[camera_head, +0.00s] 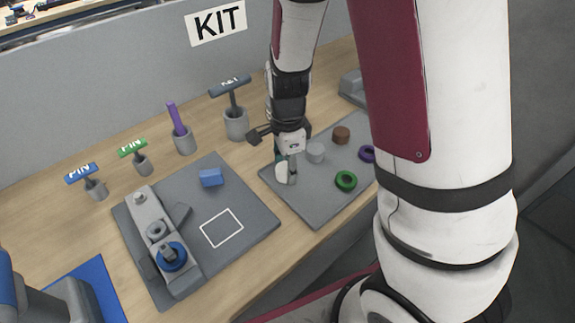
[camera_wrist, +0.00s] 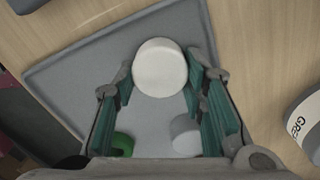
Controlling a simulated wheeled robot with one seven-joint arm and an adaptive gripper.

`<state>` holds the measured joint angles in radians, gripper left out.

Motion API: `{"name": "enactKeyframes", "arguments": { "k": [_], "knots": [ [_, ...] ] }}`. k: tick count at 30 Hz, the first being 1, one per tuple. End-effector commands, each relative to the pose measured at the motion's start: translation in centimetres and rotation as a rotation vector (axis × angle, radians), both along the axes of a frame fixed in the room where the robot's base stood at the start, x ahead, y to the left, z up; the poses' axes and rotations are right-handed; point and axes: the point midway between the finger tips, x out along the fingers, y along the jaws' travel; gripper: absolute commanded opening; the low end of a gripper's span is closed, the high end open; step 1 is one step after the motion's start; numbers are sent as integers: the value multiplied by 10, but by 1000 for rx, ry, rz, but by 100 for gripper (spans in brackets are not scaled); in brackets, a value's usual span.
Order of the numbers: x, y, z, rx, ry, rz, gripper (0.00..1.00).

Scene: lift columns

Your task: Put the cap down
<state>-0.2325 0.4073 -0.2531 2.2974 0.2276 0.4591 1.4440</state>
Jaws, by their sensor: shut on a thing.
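A white round cap (camera_wrist: 160,68) is between the two green-padded fingers of my gripper (camera_wrist: 163,88) in the wrist view. My gripper is shut on it. In the head view, my gripper (camera_head: 286,168) points down over the left part of a grey tray (camera_head: 312,210), with the white cap (camera_head: 281,174) partly showing at its fingertips. I cannot tell whether the cap touches the tray. The tray also shows under the cap in the wrist view (camera_wrist: 80,75).
On the tray are a light grey cap (camera_head: 316,152), a brown cap (camera_head: 341,135), a green ring (camera_head: 346,180) and a purple ring (camera_head: 367,154). A grey board (camera_head: 250,222) with a fixture and blue block (camera_head: 211,177) lies left. Several tools in holders, including a purple one (camera_head: 178,118), stand behind.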

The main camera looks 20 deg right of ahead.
Motion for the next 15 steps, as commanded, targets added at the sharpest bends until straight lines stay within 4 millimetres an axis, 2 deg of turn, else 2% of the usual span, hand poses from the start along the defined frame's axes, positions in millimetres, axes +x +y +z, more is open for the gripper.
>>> {"name": "enactKeyframes", "arguments": {
  "k": [1,2,4,15],
  "knots": [
    [0,0,-2,0,1,0,12],
    [0,0,-2,0,1,0,43],
    [0,0,-2,0,1,0,58],
    [0,0,2,0,-1,0,58]
  ]
}}
